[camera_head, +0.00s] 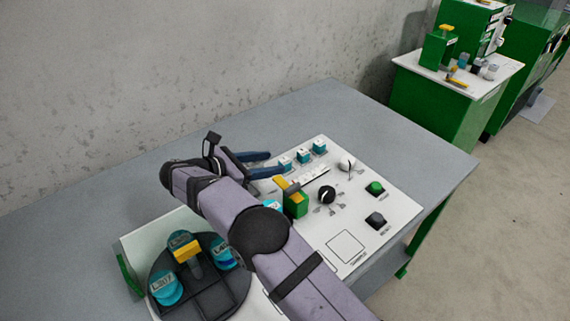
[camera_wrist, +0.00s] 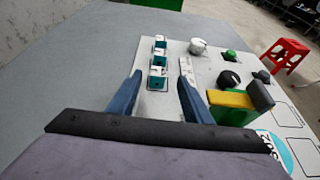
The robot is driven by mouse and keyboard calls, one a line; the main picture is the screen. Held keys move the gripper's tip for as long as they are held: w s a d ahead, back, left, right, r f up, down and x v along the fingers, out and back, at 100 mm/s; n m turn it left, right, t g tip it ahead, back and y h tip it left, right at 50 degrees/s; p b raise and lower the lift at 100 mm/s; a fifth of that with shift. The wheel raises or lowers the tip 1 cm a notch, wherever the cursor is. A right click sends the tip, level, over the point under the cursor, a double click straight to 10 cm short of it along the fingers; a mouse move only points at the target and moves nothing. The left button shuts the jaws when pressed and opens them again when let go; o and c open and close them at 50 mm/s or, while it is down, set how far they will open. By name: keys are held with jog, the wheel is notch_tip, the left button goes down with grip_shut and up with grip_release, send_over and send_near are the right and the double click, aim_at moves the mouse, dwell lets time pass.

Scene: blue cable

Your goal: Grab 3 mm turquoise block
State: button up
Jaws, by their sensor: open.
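Three small turquoise blocks with white labelled tops stand in a row on the white panel. In the head view they are the near block (camera_head: 286,164), the middle block (camera_head: 303,156) and the far block (camera_head: 319,147). In the wrist view they also form a row: near (camera_wrist: 157,83), middle (camera_wrist: 158,63) and far (camera_wrist: 160,44). The labels are too small to read, so I cannot tell which is 3 mm. My gripper (camera_head: 277,163) is open and empty, its blue fingers (camera_wrist: 160,77) pointing at the row. The near block appears between the fingertips in the wrist view; the height gap is unclear.
A green block with a yellow top (camera_head: 295,203) stands close to the fingers' right. Black knob (camera_head: 327,194), white knob (camera_head: 347,164) and green button (camera_head: 375,188) rise from the panel. A dark round holder (camera_head: 215,290) carries turquoise labelled containers. The grey table is clear behind.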

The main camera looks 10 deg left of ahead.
aim_at(283, 161)
jog(key=shift+p+x, duration=0.4)
jog(key=shift+x, duration=2.75)
jog(key=shift+a+f, duration=0.1)
jog(key=shift+a, duration=0.05)
jog(key=c, duration=1.1)
